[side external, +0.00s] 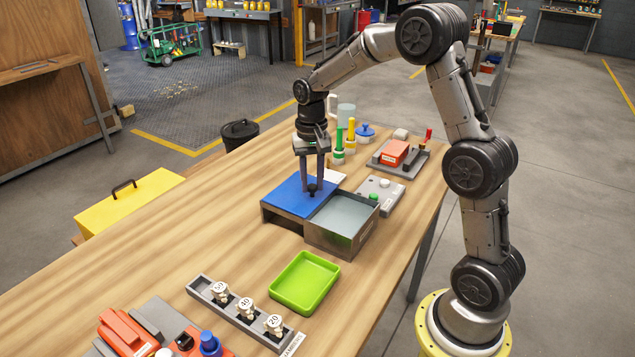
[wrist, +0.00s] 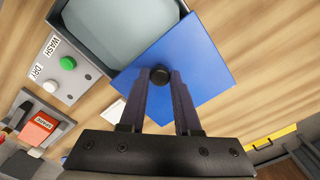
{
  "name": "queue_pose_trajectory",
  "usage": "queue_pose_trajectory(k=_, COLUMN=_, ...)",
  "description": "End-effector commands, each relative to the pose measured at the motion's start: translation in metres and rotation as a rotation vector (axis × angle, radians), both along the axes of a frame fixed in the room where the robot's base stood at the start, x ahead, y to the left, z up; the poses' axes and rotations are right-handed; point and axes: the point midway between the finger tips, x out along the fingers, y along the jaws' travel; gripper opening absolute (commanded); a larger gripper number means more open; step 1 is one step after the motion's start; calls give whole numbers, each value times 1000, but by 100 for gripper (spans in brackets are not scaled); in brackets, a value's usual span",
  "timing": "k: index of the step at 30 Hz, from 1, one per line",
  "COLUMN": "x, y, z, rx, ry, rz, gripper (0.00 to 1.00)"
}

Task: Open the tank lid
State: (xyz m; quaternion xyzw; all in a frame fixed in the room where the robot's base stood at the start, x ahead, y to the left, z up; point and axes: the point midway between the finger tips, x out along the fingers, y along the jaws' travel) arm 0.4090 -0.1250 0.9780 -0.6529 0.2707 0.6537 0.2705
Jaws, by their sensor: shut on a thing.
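The tank (side external: 342,222) is a grey open-topped box near the middle of the table, with pale liquid or a pale floor inside. Its blue lid (side external: 290,197) is off to the left side of the opening in the side view, so most of the tank's inside shows. In the wrist view the lid (wrist: 205,65) sits turned and overlaps one corner of the tank (wrist: 115,30). My gripper (side external: 313,190) points down and is shut on the lid's black knob (wrist: 160,76). The space under the lid is partly hidden.
A control box (side external: 380,195) with a green and a white button stands right behind the tank. A green tray (side external: 305,282) lies in front. A rack with several numbered white items (side external: 245,307) is nearer. The table to the left of the lid is clear.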

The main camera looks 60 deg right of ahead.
Motion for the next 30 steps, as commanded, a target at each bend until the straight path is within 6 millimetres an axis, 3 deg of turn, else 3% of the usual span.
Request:
queue_pose_trajectory(k=3, x=1, y=0, z=2, rx=-2, ry=-8, rz=0, gripper=0)
queue_pose_trajectory(k=4, x=1, y=0, z=2, rx=-2, ry=-8, rz=0, gripper=35)
queue_pose_trajectory(k=9, x=1, y=0, z=1, rx=-1, ry=-6, rz=0, gripper=62)
queue_pose_trajectory(k=20, x=0, y=0, z=5, rx=-1, ry=-4, rz=0, gripper=62)
queue_pose_trajectory(k=25, x=1, y=0, z=28, rx=-2, ry=-6, rz=0, gripper=62)
queue_pose_trajectory(k=30, x=1, y=0, z=65, rx=-2, ry=-9, rz=0, gripper=62)
